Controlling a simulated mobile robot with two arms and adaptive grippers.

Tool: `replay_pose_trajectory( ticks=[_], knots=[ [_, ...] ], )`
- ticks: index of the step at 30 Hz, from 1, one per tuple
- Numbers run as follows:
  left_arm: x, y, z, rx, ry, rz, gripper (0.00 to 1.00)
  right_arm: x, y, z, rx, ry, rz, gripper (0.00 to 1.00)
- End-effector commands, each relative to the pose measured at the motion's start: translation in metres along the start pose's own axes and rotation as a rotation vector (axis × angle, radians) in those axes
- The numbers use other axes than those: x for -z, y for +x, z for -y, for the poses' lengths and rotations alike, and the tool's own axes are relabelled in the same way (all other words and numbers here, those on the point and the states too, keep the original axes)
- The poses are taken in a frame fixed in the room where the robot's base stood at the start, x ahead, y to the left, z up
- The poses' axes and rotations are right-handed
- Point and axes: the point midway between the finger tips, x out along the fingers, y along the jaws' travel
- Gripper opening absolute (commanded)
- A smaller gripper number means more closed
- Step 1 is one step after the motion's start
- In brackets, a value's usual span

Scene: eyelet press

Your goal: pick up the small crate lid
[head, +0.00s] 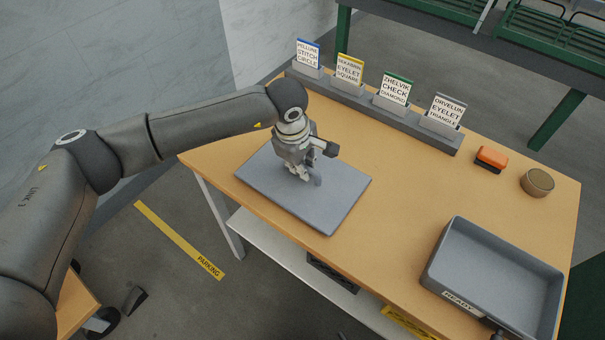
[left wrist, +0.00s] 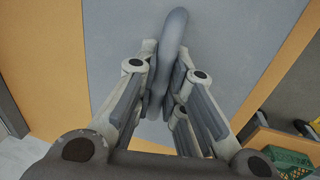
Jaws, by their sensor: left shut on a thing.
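The crate lid (head: 330,200) is a flat grey panel with a raised grey loop handle. It is at the left end of the wooden table, near the front edge. I cannot tell whether it rests on the tabletop or is slightly above it. My left gripper (head: 308,178) points down over the middle of the lid and is shut on its handle. In the left wrist view the handle (left wrist: 172,45) stands between the two fingers, with the grey lid surface (left wrist: 225,50) behind. The fingers hide the handle's lower part.
A grey rack (head: 385,112) with several label cards stands along the table's back edge. An orange-and-black block (head: 491,158), a round tin (head: 537,182) and a grey tray (head: 440,274) are on the right. The table's middle (head: 400,190) is clear. Crates (head: 332,274) sit below the tabletop.

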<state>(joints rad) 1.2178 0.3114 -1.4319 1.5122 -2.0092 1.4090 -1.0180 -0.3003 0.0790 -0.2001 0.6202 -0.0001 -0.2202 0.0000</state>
Motion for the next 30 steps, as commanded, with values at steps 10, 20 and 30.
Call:
replay_pose_trajectory(
  ticks=[10, 20, 30],
  knots=[
    [0.001, -0.016, -0.004, -0.003, 0.001, -0.001, 0.0, 0.001, -0.004, 0.001, 0.001, 0.0, -0.001, 0.66],
    [-0.003, -0.087, 0.019, -0.004, 0.003, -0.001, 0.0, 0.004, -0.036, 0.0, 0.001, 0.0, -0.001, 0.66],
    [-0.01, -0.132, 0.078, -0.002, 0.001, -0.001, 0.0, 0.004, -0.037, 0.0, 0.0, 0.0, -0.001, 0.66]
  ],
)
